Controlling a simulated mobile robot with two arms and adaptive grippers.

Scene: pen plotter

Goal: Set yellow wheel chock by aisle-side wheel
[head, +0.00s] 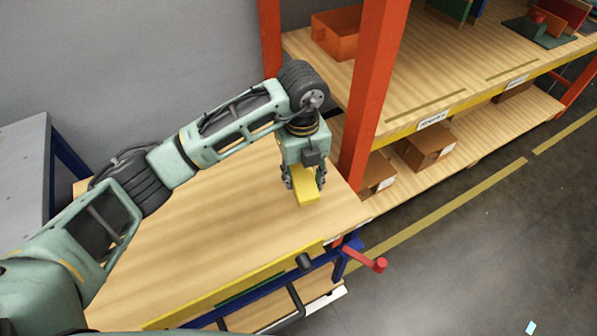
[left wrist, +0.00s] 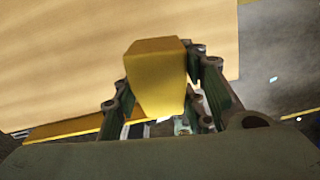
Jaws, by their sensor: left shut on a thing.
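The yellow wheel chock (head: 306,189) is at the right end of a wooden bench top. My left gripper (head: 305,184) points down and is shut on the chock, with a finger on either side. In the left wrist view the yellow chock (left wrist: 157,75) sits between the fingers of the gripper (left wrist: 160,105), with the wood surface behind it. I cannot tell whether the chock touches the bench top. My right gripper is not in view. No wheel can be made out in these frames.
The wooden bench top (head: 200,225) is otherwise clear. An orange rack post (head: 371,95) stands close to the right of my gripper. A red crank handle (head: 367,258) sticks out at the bench's front. Shelves hold an orange bin (head: 337,33) and brown boxes (head: 425,148).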

